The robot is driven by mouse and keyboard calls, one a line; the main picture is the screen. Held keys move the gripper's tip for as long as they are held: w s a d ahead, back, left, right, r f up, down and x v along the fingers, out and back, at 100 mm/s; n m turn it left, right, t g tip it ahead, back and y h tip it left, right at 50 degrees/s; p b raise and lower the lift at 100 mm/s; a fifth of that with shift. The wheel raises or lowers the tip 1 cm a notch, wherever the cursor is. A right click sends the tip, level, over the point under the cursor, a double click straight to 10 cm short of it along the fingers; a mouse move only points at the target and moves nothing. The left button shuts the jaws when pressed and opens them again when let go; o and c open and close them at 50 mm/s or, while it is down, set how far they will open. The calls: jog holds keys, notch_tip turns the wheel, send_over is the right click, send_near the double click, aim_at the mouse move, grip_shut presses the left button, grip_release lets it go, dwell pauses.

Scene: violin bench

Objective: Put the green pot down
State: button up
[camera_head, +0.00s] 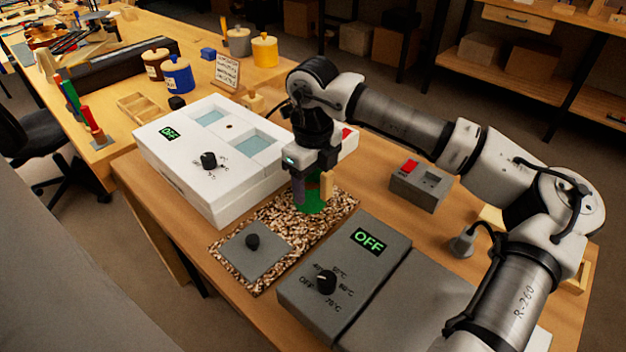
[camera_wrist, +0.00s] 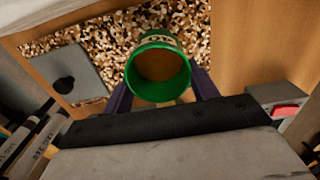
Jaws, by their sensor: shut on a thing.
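The green pot (camera_head: 313,203) is between the fingers of my gripper (camera_head: 311,190), over the right back part of the speckled brown mat (camera_head: 285,225). In the wrist view the pot (camera_wrist: 146,87) shows from above, with a round green rim, a pale label on its far side and a brown inside. My gripper (camera_wrist: 160,92) is shut on it, with one dark finger on each side. The pot looks upright. Its base is hidden, so I cannot tell whether it touches the mat.
A grey plate with a black knob (camera_head: 270,252) lies on the mat's front left part. A white box reading OFF (camera_head: 185,185) stands behind left, and a grey box reading OFF (camera_head: 325,300) in front. A small grey box with a red switch (camera_head: 420,190) stands right.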

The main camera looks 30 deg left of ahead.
jog(key=o, duration=1)
notch_tip(320, 180, up, 12)
jog(key=shift+r, duration=0.15)
